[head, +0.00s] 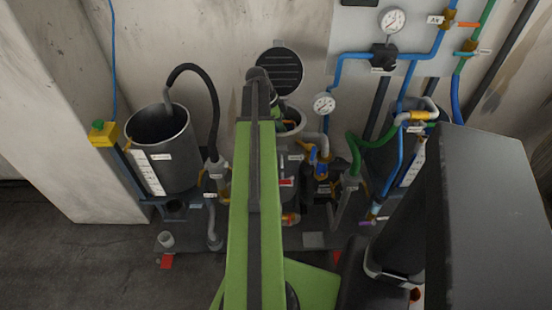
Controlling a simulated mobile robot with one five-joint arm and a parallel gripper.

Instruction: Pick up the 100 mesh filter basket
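I cannot pick out a filter basket marked 100 mesh; no label is readable at this size. A round dark ribbed disc (280,70) stands upright near the wall, above an open pale-rimmed vessel (291,119). The vessel is partly hidden behind my green arm, and its inside is not clear. A small pale cup-like piece (166,240) sits on the dark floor-level base at the lower left. My arm reaches up the middle of the head view. My gripper's fingers do not show; the arm hides what lies behind its far end.
A dark open tank (163,150) with a black hose stands left. Blue and green pipes, valves and gauges (392,20) crowd the centre and right. A red tag (166,261) lies low left. A large dark box-like body (488,210) blocks the right. Bare floor (70,265) shows left.

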